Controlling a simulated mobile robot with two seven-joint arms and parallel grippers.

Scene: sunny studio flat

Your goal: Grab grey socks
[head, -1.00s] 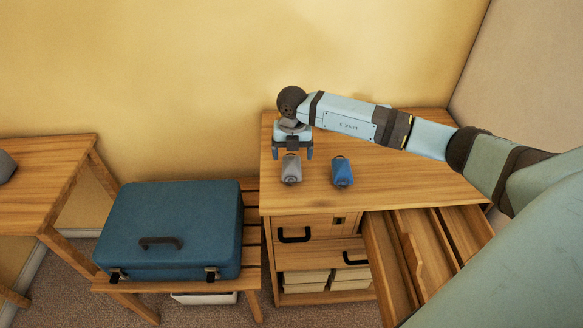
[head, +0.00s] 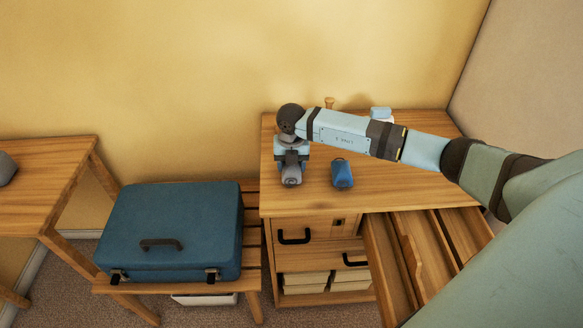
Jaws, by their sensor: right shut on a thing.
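The grey socks (head: 291,178) are a small rolled bundle on the left part of the dresser top (head: 400,190). My right gripper (head: 291,166) is above and behind them, pointing down, and is shut on them. Its fingers cover the upper part of the bundle. The socks appear to be still at the dresser top; I cannot tell whether they touch it. A blue rolled bundle (head: 342,174) lies just to the right, apart from the gripper. My left gripper is not in view.
An open drawer (head: 413,262) with dividers juts out at the dresser's front right. A closed blue suitcase (head: 172,225) lies on a slatted bench (head: 252,240) to the left. A wooden peg-like thing (head: 329,102) and a pale blue and white item (head: 381,113) stand behind my arm.

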